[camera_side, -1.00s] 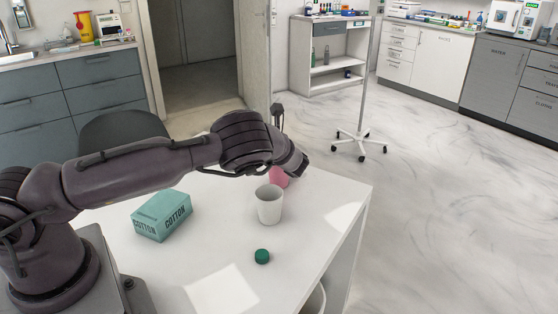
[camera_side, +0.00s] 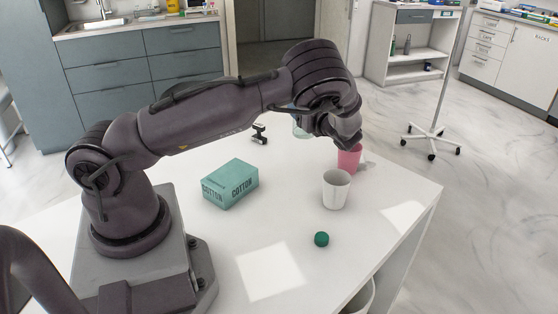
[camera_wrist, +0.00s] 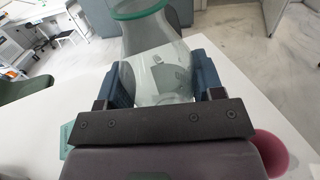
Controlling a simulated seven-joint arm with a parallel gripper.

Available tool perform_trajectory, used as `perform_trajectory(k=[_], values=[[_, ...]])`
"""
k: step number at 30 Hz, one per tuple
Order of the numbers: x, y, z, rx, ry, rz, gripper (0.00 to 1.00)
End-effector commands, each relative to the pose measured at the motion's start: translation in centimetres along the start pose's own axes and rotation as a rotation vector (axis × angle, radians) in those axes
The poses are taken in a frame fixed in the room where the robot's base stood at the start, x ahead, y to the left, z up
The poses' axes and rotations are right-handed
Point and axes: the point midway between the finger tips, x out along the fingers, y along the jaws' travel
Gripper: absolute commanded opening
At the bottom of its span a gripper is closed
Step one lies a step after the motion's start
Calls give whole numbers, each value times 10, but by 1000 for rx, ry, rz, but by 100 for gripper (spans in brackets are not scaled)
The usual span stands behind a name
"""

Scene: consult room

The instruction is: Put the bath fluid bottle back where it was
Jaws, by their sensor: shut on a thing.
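A clear glass bottle with a green rim (camera_wrist: 150,60) is held in my gripper (camera_wrist: 163,82). In the wrist view the blue-padded fingers press on both sides of its rounded body, and its top is cut off by the frame edge. In the side view a pale part of the bottle (camera_side: 302,126) shows above the table, left of my wrist. My fingers are mostly hidden there behind the wrist. A green cap (camera_side: 321,239) lies on the table near the front. Any label on the bottle is not readable.
A white cup (camera_side: 336,190) stands on the white table (camera_side: 280,210), with a pink cup (camera_side: 349,160) behind it, close to my wrist. A teal cotton box (camera_side: 230,184) lies to the left. A small dark object (camera_side: 260,133) is at the back. The front middle is clear.

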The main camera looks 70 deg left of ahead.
Motion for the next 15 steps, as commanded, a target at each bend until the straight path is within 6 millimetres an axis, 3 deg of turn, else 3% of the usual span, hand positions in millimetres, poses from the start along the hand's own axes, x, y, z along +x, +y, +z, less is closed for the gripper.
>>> perform_trajectory(k=[6,15], values=[[16,60,16,3,5,-57,32],[17,132,12,9,3,-239,32]])
